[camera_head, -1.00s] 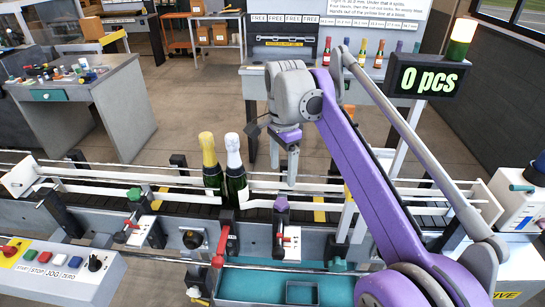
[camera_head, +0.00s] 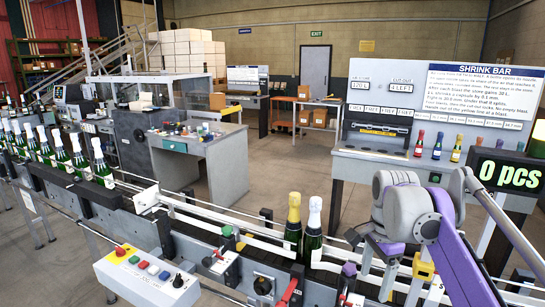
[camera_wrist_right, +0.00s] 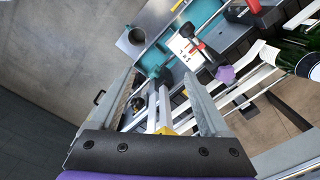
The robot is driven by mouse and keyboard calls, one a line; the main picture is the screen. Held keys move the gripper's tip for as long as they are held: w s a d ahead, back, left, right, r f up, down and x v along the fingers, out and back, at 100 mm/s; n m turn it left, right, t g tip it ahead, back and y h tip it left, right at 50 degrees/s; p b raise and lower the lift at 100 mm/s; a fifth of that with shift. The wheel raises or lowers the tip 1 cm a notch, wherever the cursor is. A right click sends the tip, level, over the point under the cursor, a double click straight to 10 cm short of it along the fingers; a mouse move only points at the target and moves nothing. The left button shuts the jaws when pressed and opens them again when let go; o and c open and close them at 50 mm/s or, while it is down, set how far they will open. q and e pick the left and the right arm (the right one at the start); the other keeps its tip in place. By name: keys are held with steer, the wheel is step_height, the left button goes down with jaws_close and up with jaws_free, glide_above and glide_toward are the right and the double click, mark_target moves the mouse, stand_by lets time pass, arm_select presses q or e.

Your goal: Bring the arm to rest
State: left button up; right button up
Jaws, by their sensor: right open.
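My right arm comes in at the right of the head view. Its gripper (camera_head: 378,268) points down over the conveyor, to the right of two bottles and apart from them. In the right wrist view the gripper (camera_wrist_right: 160,82) shows two grey fingers spread apart with nothing held between them. A gold-topped bottle (camera_head: 293,227) and a white-topped bottle (camera_head: 313,231) stand upright side by side on the conveyor. Part of a dark green bottle (camera_wrist_right: 288,57) shows at the right edge of the wrist view. My left gripper is not in view.
A row of white-topped bottles (camera_head: 62,160) stands at far left. The control box (camera_head: 148,275) is at front left. White guide rails (camera_head: 230,225) run along the conveyor. The shrink bar bench (camera_head: 385,155) is behind, and a counter reading 0 pcs (camera_head: 508,175) is at right.

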steer(key=s+a+f+n+t, duration=0.2)
steer(key=s+f+n+t, duration=0.1)
steer(key=s+f+n, duration=0.4)
steer(key=s+a+f+n+t, duration=0.2)
steer(key=s+f+n, duration=0.6)
steer(key=s+f, duration=0.4)
steer(key=shift+a+f+t, duration=0.4)
steer(key=shift+f, duration=0.45)
steer(key=shift+s, duration=0.1)
